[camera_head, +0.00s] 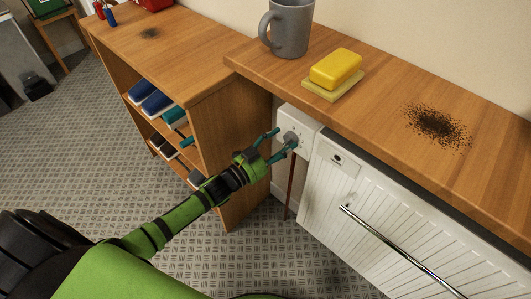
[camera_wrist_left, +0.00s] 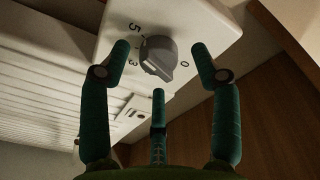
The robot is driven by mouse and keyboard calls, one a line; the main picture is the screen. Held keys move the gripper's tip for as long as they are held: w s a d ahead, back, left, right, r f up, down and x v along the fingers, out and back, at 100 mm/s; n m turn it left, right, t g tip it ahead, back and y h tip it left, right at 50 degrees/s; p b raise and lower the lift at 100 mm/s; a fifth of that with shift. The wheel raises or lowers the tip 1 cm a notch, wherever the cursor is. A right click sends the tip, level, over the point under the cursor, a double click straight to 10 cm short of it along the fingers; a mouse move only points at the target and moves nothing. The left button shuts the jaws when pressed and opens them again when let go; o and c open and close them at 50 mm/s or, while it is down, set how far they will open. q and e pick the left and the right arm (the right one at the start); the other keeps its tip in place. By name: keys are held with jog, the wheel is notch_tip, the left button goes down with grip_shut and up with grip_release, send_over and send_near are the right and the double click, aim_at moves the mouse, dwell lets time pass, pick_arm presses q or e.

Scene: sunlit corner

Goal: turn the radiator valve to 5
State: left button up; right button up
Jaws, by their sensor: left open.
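The radiator valve is a grey knob (camera_wrist_left: 158,57) on a white plate (camera_wrist_left: 105,40) marked with 5, 3 and 0 in the left wrist view. A pale mark on the knob is on its lower side in that view, roughly between 3 and 0; I cannot tell the exact setting. The knob also shows in the head view (camera_head: 291,139) on the white box. My left gripper (camera_wrist_left: 161,68) is open, its green fingers spread on either side of the knob, with a third finger below. In the head view my left gripper (camera_head: 281,143) is in front of the box. My right gripper is out of view.
The white radiator (camera_head: 350,190) with a metal bar (camera_head: 395,245) stands right of the valve. A wooden shelf unit (camera_head: 240,165) is close on the left. Open floor lies left.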

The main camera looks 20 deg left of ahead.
pick_arm(q)
jog(key=v, duration=1)
jog(key=shift+s, duration=0.3)
